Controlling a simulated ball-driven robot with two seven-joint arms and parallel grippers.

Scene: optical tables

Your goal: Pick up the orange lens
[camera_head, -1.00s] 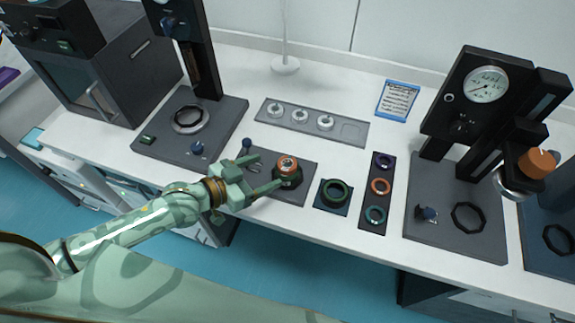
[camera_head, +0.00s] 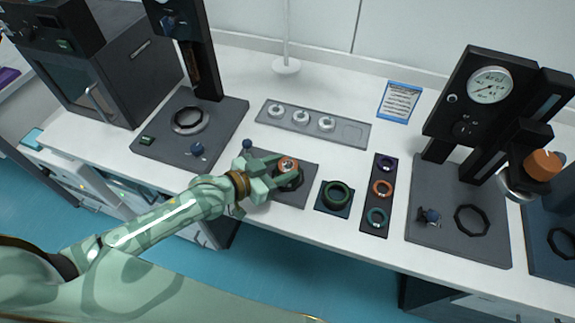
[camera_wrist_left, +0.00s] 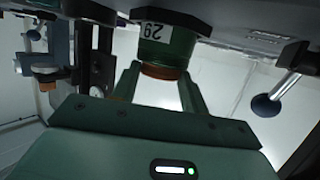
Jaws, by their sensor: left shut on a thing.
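The orange lens (camera_head: 288,162) has an orange rim on top and a green barrel with a white number label, seen in the left wrist view (camera_wrist_left: 168,50). It stands upright at the dark round seat on a grey base plate (camera_head: 302,196). My left gripper (camera_head: 287,171) comes in from the left and is shut on the lens, one finger on each side of the barrel. In the left wrist view the barrel meets a dark fitting, and no clear gap shows. My right gripper is not in view.
Just right are a green ring on a small plate (camera_head: 351,209) and a dark strip (camera_head: 374,222) with purple, orange and teal rings. A grey tray (camera_head: 264,112) with white discs lies behind. Gauge press (camera_head: 462,120) stands right. A knobbed lever (camera_head: 247,144) is close to the gripper.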

